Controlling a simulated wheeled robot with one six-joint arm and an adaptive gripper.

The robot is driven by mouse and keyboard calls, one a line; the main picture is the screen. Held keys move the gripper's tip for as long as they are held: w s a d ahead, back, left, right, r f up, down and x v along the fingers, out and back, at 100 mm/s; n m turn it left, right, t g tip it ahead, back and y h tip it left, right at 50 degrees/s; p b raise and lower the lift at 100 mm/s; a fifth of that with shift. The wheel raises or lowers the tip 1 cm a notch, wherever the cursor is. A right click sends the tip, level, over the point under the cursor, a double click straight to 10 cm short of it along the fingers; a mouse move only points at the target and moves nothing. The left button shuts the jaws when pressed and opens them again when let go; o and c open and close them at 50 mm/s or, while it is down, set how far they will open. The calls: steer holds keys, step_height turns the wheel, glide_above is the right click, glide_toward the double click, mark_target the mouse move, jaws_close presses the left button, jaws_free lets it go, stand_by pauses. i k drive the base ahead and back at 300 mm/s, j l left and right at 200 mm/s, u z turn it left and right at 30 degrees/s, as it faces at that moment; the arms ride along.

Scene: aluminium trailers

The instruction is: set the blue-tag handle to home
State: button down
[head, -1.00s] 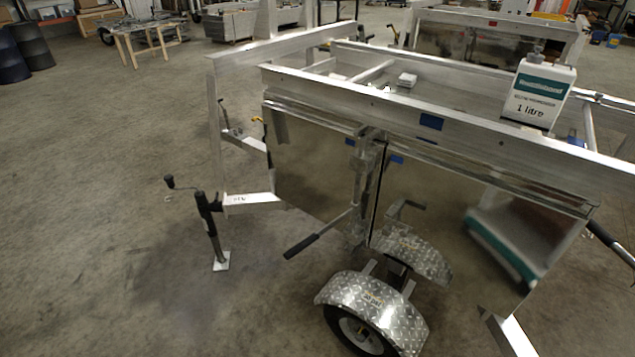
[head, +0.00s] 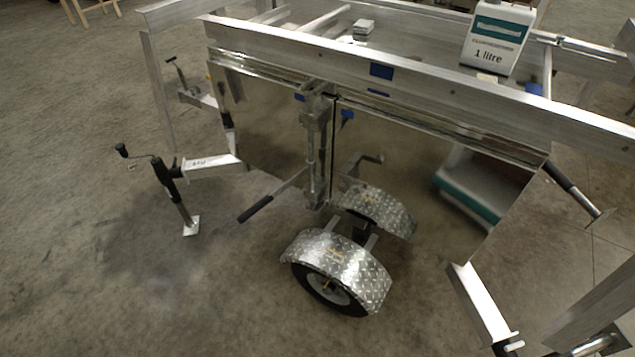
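A blue tag (head: 381,71) is stuck on the near face of the trailer's long aluminium top rail. Below it, a lever handle (head: 256,208) with a black grip slopes down and left from an upright metal mechanism (head: 316,140) at the shiny side panel. Smaller blue patches show under the rail, some perhaps reflections. A second black-gripped lever (head: 563,178) slopes down at the right end of the panel. I cannot tell for certain which lever the blue tag belongs to. My gripper is not in view.
A wheel under a chequer-plate fender (head: 340,262) sticks out below the lever. A jack stand (head: 175,190) stands at left. Concrete floor (head: 80,270) is clear at front left.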

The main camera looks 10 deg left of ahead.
mark_target(311, 168)
steer(key=i+j+z, duration=0.1)
steer(key=j+z, duration=0.3)
steer(key=j, duration=0.25)
steer(key=j+z, duration=0.4)
steer(key=j, duration=0.25)
steer(key=j+z, duration=0.1)
steer(key=j, duration=0.8)
steer(key=k+j+z, duration=0.1)
steer(key=j, duration=0.75)
steer(key=k+j+z, duration=0.1)
steer(key=j, duration=1.3)
steer(key=k+j, duration=0.1)
steer(key=j, duration=0.4)
steer(key=k+j+u, duration=0.25)
steer(key=k+u, duration=0.15)
steer(key=k, duration=0.1)
